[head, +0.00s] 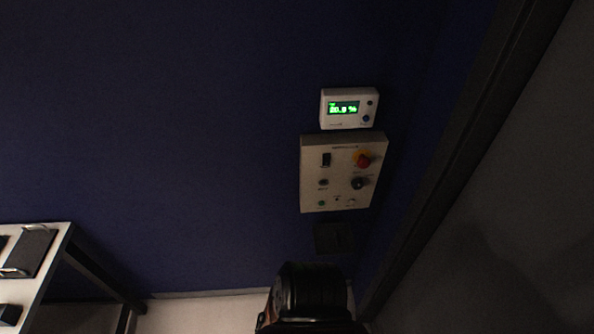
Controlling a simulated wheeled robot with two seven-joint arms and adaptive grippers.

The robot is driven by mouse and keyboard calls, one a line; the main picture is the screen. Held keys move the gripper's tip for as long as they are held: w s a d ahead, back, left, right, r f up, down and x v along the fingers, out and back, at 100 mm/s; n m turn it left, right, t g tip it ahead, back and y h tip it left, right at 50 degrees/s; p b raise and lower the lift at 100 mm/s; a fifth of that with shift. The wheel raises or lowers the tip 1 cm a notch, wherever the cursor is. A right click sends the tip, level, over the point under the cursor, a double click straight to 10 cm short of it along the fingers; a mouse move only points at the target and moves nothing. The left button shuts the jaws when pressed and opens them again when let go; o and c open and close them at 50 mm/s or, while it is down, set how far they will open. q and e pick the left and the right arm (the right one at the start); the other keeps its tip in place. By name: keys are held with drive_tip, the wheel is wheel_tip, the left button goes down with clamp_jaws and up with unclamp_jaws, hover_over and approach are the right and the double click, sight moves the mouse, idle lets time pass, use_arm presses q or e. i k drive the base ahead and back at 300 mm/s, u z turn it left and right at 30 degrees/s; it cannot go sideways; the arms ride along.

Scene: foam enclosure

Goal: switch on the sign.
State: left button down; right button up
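A pale control panel (343,173) is mounted on the dark blue wall right of centre. The rocker's position is too small to tell. No lit sign is recognisable in the head view. Neither of my grippers shows, and nothing touches the panel.
A white unit (350,109) with a lit green display hangs just above the panel. A dark box (332,237) sits below it. A black rounded part (312,290) rises at the bottom. A dark frame post (455,150) runs along the right. A light rack (35,262) stands lower left.

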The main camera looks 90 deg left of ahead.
sight(325, 157)
drive_tip(key=u, duration=2.6)
